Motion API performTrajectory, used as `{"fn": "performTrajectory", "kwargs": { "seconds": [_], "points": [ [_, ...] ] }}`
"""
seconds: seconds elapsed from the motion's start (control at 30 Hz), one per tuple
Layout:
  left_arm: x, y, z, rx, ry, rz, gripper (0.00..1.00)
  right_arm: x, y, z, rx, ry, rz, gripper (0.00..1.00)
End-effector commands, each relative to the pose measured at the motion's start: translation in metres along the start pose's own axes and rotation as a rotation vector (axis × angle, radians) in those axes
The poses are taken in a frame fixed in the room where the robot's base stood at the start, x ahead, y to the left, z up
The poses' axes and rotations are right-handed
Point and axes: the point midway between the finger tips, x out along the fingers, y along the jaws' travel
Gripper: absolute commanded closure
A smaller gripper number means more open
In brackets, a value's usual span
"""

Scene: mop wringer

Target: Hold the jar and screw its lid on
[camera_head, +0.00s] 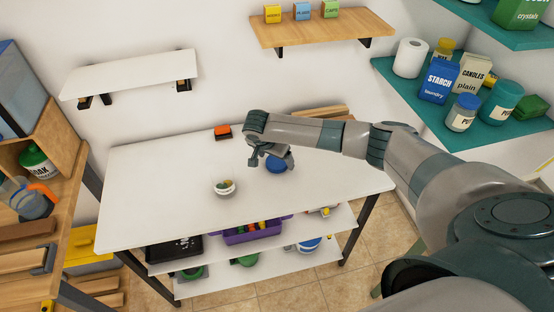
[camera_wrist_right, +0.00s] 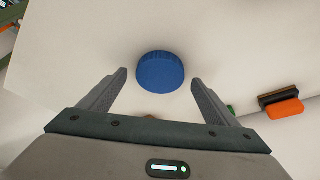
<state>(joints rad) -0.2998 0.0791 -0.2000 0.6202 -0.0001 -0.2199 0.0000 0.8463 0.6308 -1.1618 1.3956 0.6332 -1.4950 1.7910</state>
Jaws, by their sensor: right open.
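The blue lid (camera_head: 276,166) lies on the white table, right of the jar. It also shows in the right wrist view (camera_wrist_right: 160,72), just beyond and between the fingertips. The open jar (camera_head: 225,187) stands upright on the table to the left, with small coloured contents in its mouth. My right gripper (camera_head: 270,160) is over the table at the lid. My left gripper is in neither view.
An orange-and-black brush (camera_head: 222,132) lies at the back of the white table (camera_head: 150,200). A wooden piece (camera_head: 320,112) lies at the back right. Shelves below hold a purple crate (camera_head: 240,236) and a black tray (camera_head: 174,248). The table's left and front are clear.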

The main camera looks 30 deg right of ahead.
Motion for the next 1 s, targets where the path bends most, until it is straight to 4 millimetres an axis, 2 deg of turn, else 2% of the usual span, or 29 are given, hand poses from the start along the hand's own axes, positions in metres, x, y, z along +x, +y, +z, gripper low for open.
{"fn": "performTrajectory", "kwargs": {
  "seconds": [0.2, 0.6, 0.63, 0.8, 1.0],
  "points": [
    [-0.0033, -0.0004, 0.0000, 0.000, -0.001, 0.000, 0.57, 0.0111, 0.0004, 0.0002, -0.001, 0.000, 0.001, 0.17],
    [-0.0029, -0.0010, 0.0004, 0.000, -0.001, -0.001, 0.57, 0.0110, 0.0003, 0.0004, -0.001, 0.000, 0.000, 0.17],
    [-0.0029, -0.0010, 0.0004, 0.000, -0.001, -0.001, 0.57, 0.0109, 0.0003, 0.0004, -0.001, 0.000, 0.000, 0.19],
    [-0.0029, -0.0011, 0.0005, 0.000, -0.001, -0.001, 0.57, 0.0109, 0.0003, 0.0004, -0.001, 0.000, 0.000, 0.60],
    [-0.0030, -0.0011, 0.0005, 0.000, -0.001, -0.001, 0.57, 0.0109, 0.0003, 0.0003, -0.001, 0.000, 0.000, 0.60]
  ]
}}
